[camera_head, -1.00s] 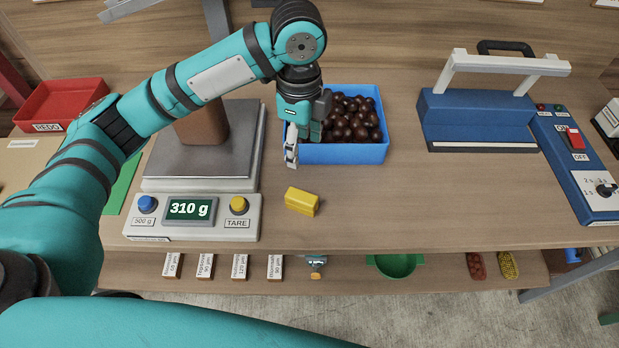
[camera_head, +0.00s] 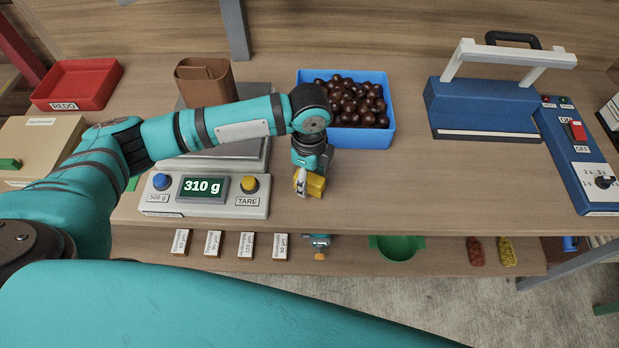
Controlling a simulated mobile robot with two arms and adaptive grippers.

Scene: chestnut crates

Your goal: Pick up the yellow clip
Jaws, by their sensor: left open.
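The yellow clip (camera_head: 316,186) lies on the wooden bench top, just right of the scale's front part. My left gripper (camera_head: 308,187) is over the clip from above and behind, with its light fingertip beside the clip's left end. The gripper hides part of the clip. The jaws are open, and whether they touch the clip cannot be made out.
The scale (camera_head: 157,205) reading 310 g stands left of the clip, with a brown container (camera_head: 205,82) on it. A blue crate (camera_head: 391,128) of chestnuts is behind the gripper. A blue sealer (camera_head: 480,105) stands right. The bench's front middle is clear.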

